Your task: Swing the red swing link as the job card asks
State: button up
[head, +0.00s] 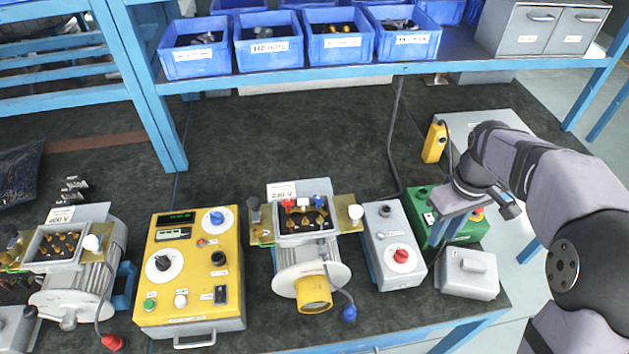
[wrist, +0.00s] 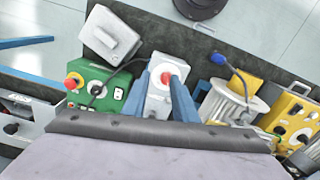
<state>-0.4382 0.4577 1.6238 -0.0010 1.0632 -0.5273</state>
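The middle blower motor (head: 306,262) has an open terminal box (head: 306,222) with brass posts. A small red piece (head: 287,203), which looks like the red swing link, sits at the box's back edge beside a white and a blue one. Its exact angle is too small to tell. A white card (head: 281,190) with printing stands behind the box; I cannot read it surely. My gripper (head: 437,232) is right of the motor, above the green box. In the wrist view my gripper (wrist: 163,78) has its blue fingers apart with nothing held; a red knob shows between them, below.
A grey box with the red knob (head: 400,254), a green box (head: 466,228) and a grey lidded box (head: 468,272) stand on the right. A yellow tester (head: 190,262) and another motor (head: 75,262) stand left. Blue bins (head: 267,45) line the shelf behind. The dark mat behind the motor is clear.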

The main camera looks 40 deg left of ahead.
jog(key=w+a+r+n+p, duration=0.1)
jog(key=a+r+n+p, duration=0.15)
jog(key=a, duration=0.35)
jog(key=w+a+r+n+p, duration=0.1)
jog(key=a+n, duration=0.2)
jog(key=a, duration=0.4)
notch_tip(320, 180, up, 3)
jog(key=n+p, duration=0.8)
jog(key=n, duration=0.2)
send_over(288, 200)
jog(key=shift+w+d, duration=0.1)
jog(key=shift+s+f+n, duration=0.1)
jog(key=shift+s+n, duration=0.1)
jog(key=shift+n, duration=0.05)
jog(key=shift+f+b, duration=0.95)
jog(key=shift+f, duration=0.5)
jog(key=shift+f+p, duration=1.2)
jog(key=shift+f, duration=1)
grip_shut()
